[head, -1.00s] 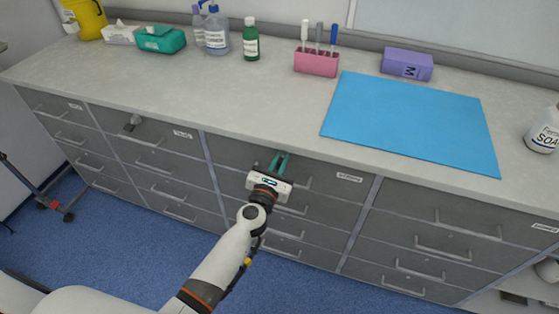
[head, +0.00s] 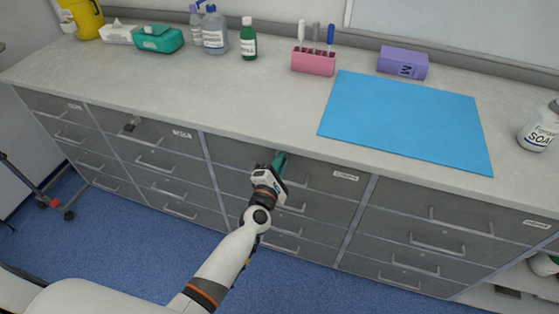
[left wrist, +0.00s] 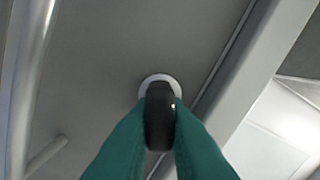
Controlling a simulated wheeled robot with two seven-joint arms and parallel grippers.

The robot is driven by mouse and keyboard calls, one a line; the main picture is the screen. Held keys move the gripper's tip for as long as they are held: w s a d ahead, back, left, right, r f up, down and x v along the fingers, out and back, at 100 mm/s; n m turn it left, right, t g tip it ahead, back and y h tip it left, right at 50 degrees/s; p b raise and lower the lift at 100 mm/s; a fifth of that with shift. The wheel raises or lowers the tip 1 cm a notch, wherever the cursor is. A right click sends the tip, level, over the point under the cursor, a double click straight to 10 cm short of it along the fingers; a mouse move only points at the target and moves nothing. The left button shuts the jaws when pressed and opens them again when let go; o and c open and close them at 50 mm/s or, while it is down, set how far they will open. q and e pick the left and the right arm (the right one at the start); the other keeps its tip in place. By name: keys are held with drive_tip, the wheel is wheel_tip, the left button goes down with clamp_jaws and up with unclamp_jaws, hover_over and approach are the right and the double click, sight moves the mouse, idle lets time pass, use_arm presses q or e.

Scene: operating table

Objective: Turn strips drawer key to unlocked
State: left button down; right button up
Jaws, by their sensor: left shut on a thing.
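The dark key (left wrist: 160,122) shows in the left wrist view, sticking out of a pale round lock collar (left wrist: 146,84) on a grey drawer front (left wrist: 110,50). My left gripper (left wrist: 161,108) is shut on the key, with a teal finger on each side of it. In the head view, my left gripper (head: 280,160) is at the top drawer (head: 232,150) of the middle column and hides the key there. That drawer appears closed. Its label (head: 345,175) is too small to read surely. My right gripper is not in view.
Drawer handles (head: 294,181) stick out close to my left gripper. The worktop (head: 250,100) overhangs above, with a blue mat (head: 405,120), a pink holder (head: 313,62) and bottles (head: 214,35) on it. Another key-like knob (head: 131,124) is on a drawer further left. The floor in front is free.

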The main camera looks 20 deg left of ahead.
use_arm(q)
drive_tip(key=m, duration=0.3)
drive_tip(key=m+p, duration=0.1)
drive_tip(key=m, duration=0.1)
drive_tip(key=shift+f, duration=0.25)
idle(0.5)
drive_tip(key=c, duration=1.4)
unclamp_jaws()
drive_tip(key=shift+c, duration=0.2)
drive_tip(key=s, duration=1.2)
drive_tip(key=shift+a+b, duration=0.15)
drive_tip(key=shift+b, duration=0.3)
